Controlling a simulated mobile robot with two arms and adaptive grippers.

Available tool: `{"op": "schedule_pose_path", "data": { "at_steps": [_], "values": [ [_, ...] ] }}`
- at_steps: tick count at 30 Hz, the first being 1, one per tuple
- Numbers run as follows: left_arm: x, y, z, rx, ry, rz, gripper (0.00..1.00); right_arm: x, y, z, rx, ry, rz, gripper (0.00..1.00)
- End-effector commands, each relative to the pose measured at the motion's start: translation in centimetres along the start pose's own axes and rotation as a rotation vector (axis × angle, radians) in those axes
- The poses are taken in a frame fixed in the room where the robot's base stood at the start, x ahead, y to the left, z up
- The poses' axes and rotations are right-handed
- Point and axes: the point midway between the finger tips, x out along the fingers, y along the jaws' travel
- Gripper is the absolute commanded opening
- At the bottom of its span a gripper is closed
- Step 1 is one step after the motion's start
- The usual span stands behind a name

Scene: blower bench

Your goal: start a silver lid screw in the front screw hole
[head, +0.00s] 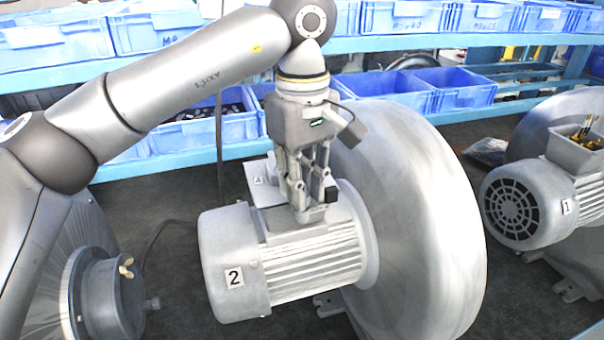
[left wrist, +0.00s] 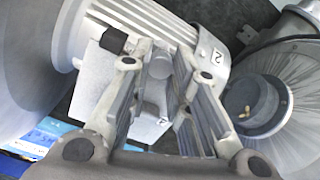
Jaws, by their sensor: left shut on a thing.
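My left gripper (head: 308,208) points down over the terminal box (head: 336,219) on top of the grey motor marked 2 (head: 310,262). Its fingers are close together at the box top. In the left wrist view the fingers (left wrist: 165,75) are narrowly apart at the tips, in front of the pale box (left wrist: 92,82). The silver lid screw between the fingertips is too small and covered to make out. The front screw hole is not visible; the fingers cover that part of the box. My right gripper is in neither view.
The big blower housing (head: 420,210) stands close right of the gripper. Another motor marked 1 (head: 512,207) is at right, a flange with a brass wing nut (head: 112,290) at left. Blue bins (head: 455,88) line the back.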

Motion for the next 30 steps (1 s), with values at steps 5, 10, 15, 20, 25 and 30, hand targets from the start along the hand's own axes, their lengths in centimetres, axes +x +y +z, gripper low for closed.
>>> {"op": "schedule_pose_path", "data": {
  "at_steps": [5,10,15,20,25,30],
  "values": [
    [-0.1,-0.1,0.0,0.208,-0.003,-0.003,0.00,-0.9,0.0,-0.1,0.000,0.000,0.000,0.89],
    [0.0,-0.1,0.0,0.406,-0.002,-0.003,0.00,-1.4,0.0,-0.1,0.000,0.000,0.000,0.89],
    [0.1,-0.1,0.0,0.603,-0.003,-0.003,0.00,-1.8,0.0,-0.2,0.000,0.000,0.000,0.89],
    [0.1,-0.1,0.0,0.787,-0.004,-0.002,0.00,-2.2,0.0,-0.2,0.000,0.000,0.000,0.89],
    [0.1,-0.1,0.0,0.982,-0.004,-0.002,0.00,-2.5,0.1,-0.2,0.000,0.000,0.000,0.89],
    [0.2,-0.1,0.0,1.177,-0.004,-0.001,0.00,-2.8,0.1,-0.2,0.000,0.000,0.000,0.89]
  ]
}}
